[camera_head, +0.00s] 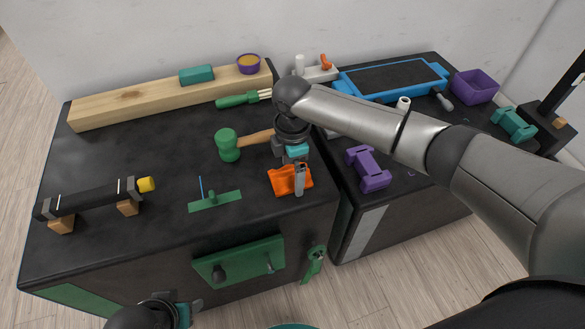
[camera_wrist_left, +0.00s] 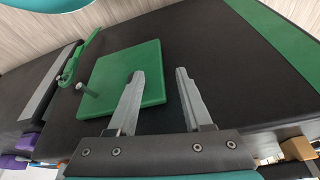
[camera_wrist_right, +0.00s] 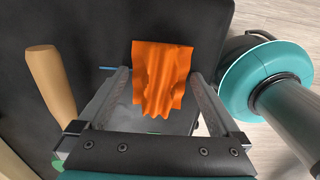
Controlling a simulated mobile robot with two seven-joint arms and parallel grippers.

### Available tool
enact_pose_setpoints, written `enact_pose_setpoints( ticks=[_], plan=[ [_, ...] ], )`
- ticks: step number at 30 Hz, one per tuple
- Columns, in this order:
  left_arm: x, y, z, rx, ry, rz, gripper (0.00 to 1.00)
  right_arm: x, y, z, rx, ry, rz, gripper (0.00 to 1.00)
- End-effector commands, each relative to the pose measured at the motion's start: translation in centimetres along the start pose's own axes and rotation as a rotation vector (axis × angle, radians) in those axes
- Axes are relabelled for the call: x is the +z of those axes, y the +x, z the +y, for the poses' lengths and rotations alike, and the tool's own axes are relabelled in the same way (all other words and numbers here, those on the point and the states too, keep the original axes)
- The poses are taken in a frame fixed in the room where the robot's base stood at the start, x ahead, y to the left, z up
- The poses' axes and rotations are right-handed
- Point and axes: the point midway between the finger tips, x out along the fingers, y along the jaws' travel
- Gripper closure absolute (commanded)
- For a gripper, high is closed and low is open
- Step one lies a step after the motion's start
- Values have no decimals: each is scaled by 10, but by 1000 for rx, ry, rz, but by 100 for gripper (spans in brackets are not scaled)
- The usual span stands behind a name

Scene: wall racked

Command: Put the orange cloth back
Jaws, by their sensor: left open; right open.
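The orange cloth (camera_head: 290,180) lies crumpled on the dark left cabinet top, near its front right edge. In the right wrist view the cloth (camera_wrist_right: 163,72) spans the space between my right fingers. My right gripper (camera_head: 299,181) is open at the cloth, with a finger in front of it in the head view; I cannot tell if they touch. My left gripper (camera_wrist_left: 160,72) is open and empty, facing the cabinet front beside a green panel (camera_wrist_left: 140,62) with a peg. The panel (camera_head: 240,262) shows two pegs in the head view.
A green-headed mallet (camera_head: 228,146), a green stand (camera_head: 214,201) and a black bar on wooden blocks (camera_head: 92,199) share the cabinet top. A purple dumbbell-shaped object (camera_head: 367,170) lies to the right. A green item (camera_head: 314,264) hangs on the cabinet front.

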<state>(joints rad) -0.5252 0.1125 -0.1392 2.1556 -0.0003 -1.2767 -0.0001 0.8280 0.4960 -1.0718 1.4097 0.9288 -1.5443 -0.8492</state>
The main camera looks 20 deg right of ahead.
Motion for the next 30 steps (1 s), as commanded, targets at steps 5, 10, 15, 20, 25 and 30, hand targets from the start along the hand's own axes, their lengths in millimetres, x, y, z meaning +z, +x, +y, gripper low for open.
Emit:
enact_pose_setpoints(
  ticks=[5, 10, 15, 20, 25, 30],
  plan=[
    [1, 2, 0, 0, 0, -3, 50, 0, 0, 0, 1, 1, 0, 0],
    [-6, -14, -1, -2, -2, 23, 50, 0, 1, 1, 2, 1, 0, 0],
    [-12, -30, -1, -3, -3, 49, 50, 0, 1, 1, 2, 0, 0, 0],
    [-7, -18, -1, -2, -2, 20, 50, 0, -17, 0, 1, 0, 1, 0],
    [1, -1, 0, 0, 0, -7, 50, 0, -31, 1, 0, 0, 0, 0],
    [12, 17, 1, 2, 1, -37, 50, 1, -43, 2, 0, 1, 1, 0]
  ],
)
